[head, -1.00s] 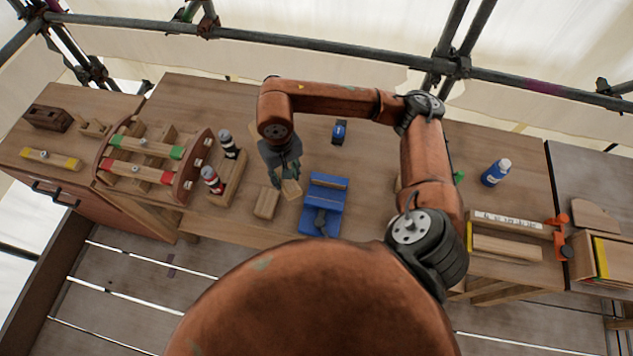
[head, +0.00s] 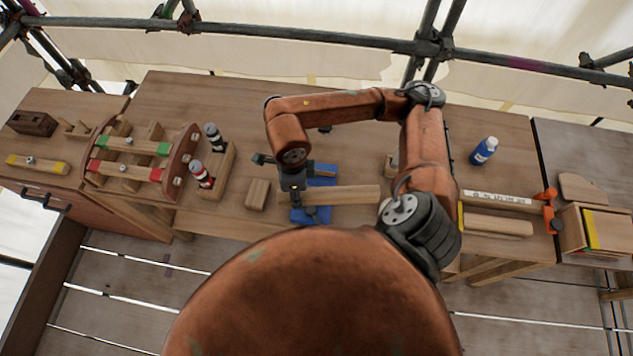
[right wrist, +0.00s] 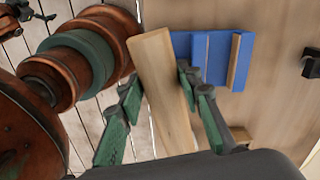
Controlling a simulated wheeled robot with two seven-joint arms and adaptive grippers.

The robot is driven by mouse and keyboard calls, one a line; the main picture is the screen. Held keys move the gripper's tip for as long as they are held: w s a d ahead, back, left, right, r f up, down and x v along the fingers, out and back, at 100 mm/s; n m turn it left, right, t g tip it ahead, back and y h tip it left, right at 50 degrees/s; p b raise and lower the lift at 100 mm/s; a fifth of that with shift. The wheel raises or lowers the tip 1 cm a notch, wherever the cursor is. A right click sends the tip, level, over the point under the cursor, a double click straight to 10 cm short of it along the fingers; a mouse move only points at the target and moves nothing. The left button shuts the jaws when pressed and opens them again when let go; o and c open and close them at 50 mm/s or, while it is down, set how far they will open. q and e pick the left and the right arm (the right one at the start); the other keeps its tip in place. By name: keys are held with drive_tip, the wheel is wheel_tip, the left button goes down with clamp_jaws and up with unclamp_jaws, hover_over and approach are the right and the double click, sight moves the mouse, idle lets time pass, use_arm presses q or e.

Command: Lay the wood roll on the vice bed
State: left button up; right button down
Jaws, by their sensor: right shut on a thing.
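The wood roll (head: 348,195) is a long pale wooden piece, lying roughly level across the blue vice (head: 322,182) in the head view and reaching out past its right side. My right gripper (head: 297,190) is shut on it near its left end. In the right wrist view the wood roll (right wrist: 160,75) sits between the green-padded fingers (right wrist: 158,85), and the blue vice (right wrist: 212,55) shows beside and beyond it. I cannot tell whether the roll touches the vice bed. The arm and roll hide part of the vice. My left gripper is not in view.
A small wooden block (head: 257,194) lies left of the vice. A wooden holder (head: 215,172) with two bottles stands farther left, near a rack with green and red ends (head: 130,160). A blue bottle (head: 484,151) stands at the right.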

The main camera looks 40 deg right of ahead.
drive_tip(key=shift+w+d+f+m, duration=0.2)
drive_tip(key=shift+w+f+m, duration=0.05)
drive_tip(key=shift+m, duration=0.35)
drive_tip(key=shift+w+d+f+m, duration=0.15)
drive_tip(key=shift+w+f+m, duration=0.05)
drive_tip(key=shift+m, duration=0.4)
drive_tip(key=w+d+f, duration=0.1)
drive_tip(key=w+f, duration=0.2)
drive_tip(key=f, duration=0.1)
drive_tip(key=w+d+f+p, duration=0.1)
drive_tip(key=w+d+f, duration=0.1)
drive_tip(key=w+f, duration=0.2)
drive_tip(key=w+d+f+p, duration=0.1)
drive_tip(key=w+d+f, duration=0.1)
drive_tip(key=w+f, duration=0.2)
drive_tip(key=shift+w+d, duration=0.1)
drive_tip(key=shift+d, duration=0.15)
drive_tip(key=shift+f, duration=0.25)
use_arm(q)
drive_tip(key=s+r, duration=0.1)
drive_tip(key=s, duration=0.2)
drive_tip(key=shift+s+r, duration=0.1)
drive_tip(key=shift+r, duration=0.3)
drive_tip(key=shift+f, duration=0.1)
use_arm(e)
drive_tip(key=shift+f, duration=0.1)
drive_tip(key=c, duration=1.4)
unclamp_jaws()
